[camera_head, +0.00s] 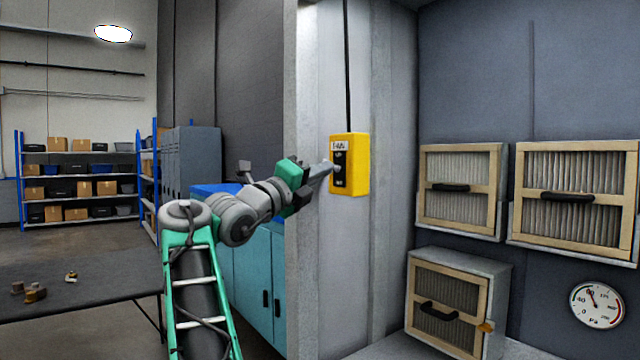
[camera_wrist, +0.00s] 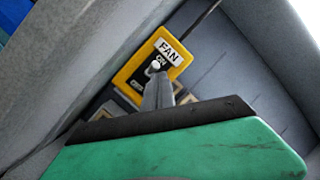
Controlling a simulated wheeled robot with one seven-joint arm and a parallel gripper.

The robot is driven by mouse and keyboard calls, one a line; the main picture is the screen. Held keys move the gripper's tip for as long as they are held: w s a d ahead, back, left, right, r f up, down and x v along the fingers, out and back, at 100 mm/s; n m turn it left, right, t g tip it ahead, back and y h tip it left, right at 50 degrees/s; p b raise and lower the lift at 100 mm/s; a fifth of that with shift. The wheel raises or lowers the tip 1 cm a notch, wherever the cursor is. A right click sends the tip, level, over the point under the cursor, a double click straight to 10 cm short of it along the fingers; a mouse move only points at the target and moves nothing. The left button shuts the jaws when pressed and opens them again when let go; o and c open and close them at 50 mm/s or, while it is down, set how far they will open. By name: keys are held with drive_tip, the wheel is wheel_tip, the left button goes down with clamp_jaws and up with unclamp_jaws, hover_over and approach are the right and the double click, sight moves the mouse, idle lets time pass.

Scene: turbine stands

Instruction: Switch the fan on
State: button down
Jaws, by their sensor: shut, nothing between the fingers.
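The yellow fan switch box (camera_head: 358,165) is fixed to the grey wall post, with a black cable running up from it. It also shows in the wrist view (camera_wrist: 133,66), with a white FAN label (camera_wrist: 169,50), a dark face marked ON and a pale round knob (camera_wrist: 156,65). My gripper (camera_head: 328,168) is shut and empty, with its tip at the left side of the box's dark face. In the wrist view my fingers (camera_wrist: 158,80) end right at the knob and hide part of the lower face. I cannot tell whether they touch it.
Framed filters with black handles (camera_head: 460,188) (camera_head: 568,197) hang on the right wall. Another filter box (camera_head: 448,305) stands below, beside a round gauge (camera_head: 597,305). A teal cabinet (camera_head: 262,285) is behind my arm. A dark table (camera_head: 100,290) with small parts is at left.

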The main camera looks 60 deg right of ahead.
drive_tip(key=a+b, duration=0.5)
drive_tip(key=a, duration=0.6)
drive_tip(key=shift+s+a+r, duration=0.3)
drive_tip(key=shift+s, duration=0.15)
